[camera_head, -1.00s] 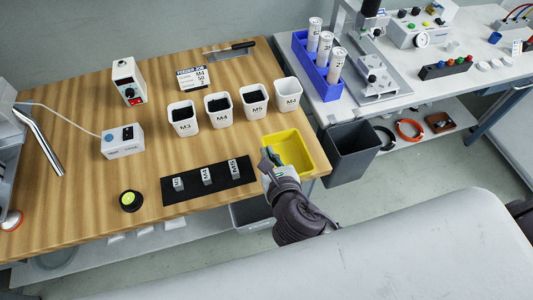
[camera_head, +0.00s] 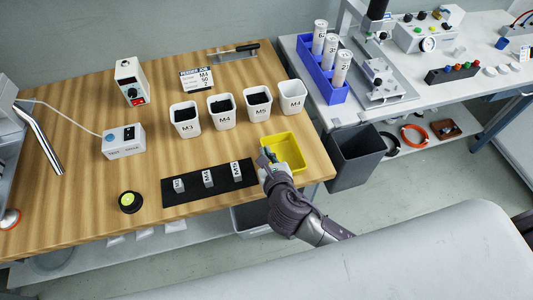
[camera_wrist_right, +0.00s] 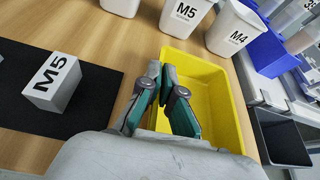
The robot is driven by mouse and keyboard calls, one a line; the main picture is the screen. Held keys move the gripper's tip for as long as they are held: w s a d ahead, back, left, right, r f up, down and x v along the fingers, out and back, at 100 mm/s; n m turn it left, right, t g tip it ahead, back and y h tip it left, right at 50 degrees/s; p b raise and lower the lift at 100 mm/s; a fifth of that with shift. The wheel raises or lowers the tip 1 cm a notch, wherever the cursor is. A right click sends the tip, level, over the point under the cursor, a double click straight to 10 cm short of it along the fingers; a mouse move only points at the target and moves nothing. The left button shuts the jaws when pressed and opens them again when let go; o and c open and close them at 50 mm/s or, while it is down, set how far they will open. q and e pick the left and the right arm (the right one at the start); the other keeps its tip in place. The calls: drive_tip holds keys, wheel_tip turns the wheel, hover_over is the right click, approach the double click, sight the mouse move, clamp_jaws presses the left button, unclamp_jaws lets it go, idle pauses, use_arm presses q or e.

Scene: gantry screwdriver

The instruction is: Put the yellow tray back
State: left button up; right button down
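The yellow tray (camera_head: 290,149) is an empty open box at the right end of the wooden table, in front of the white cups. It looks on or just above the tabletop; I cannot tell contact for sure. My right gripper (camera_head: 267,156) is at its left wall, near the front corner. In the right wrist view, the gripper (camera_wrist_right: 163,82) has its fingers close together, pinching the left wall of the tray (camera_wrist_right: 205,72). The wall between the fingertips is mostly hidden. My left gripper is not in view.
White cups, including the M5 cup (camera_head: 257,103) and the rightmost M4 cup (camera_head: 292,97), stand behind the tray. A black mat (camera_head: 218,184) with three labelled blocks lies to its left. A dark bin (camera_head: 356,155) stands beyond the table's right edge.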

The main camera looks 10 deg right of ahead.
drive_tip(key=c, duration=1.3)
unclamp_jaws()
drive_tip(key=v, duration=1.2)
drive_tip(key=shift+r+p, duration=0.1)
drive_tip(key=shift+p, duration=0.25)
